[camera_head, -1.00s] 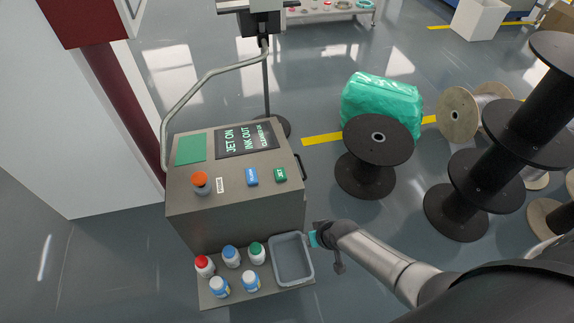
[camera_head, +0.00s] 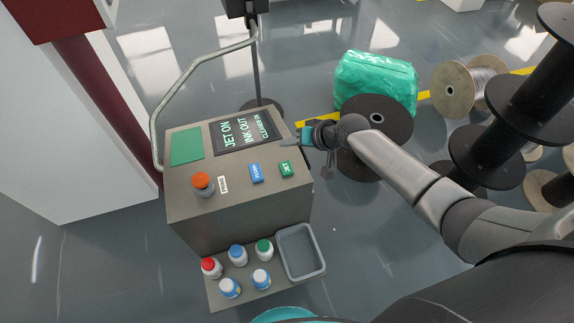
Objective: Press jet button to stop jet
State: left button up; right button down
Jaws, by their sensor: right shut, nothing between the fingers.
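The printer console (camera_head: 240,207) stands left of centre in the head view. Its green jet button (camera_head: 285,168) sits on the top panel near the right edge. A blue button (camera_head: 256,173) is left of it. The tilted screen (camera_head: 243,132) shows "JET ON" and "INK OUT". My right gripper (camera_head: 288,143) is shut and empty. Its tip is over the console's right edge, just above the jet button in the picture and apart from it; the height of the gap is hard to tell. My left gripper is not in view.
An orange knob (camera_head: 202,182) is on the panel's left. Several capped bottles (camera_head: 237,255) and a grey bin (camera_head: 299,252) stand on the low front shelf. A curved rail (camera_head: 192,83) rises behind the console. Black spools (camera_head: 377,162) and a green-wrapped bundle (camera_head: 372,82) are at right.

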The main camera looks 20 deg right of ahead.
jog(key=b, duration=0.8)
send_near(279, 164)
jog(key=w+a+f, duration=0.2)
jog(key=shift+w, duration=0.35)
jog(key=shift+f, duration=0.4)
jog(key=shift+f, duration=0.15)
dwell(1.0)
jog(key=shift+f+b, duration=0.25)
jog(key=shift+b, duration=0.2)
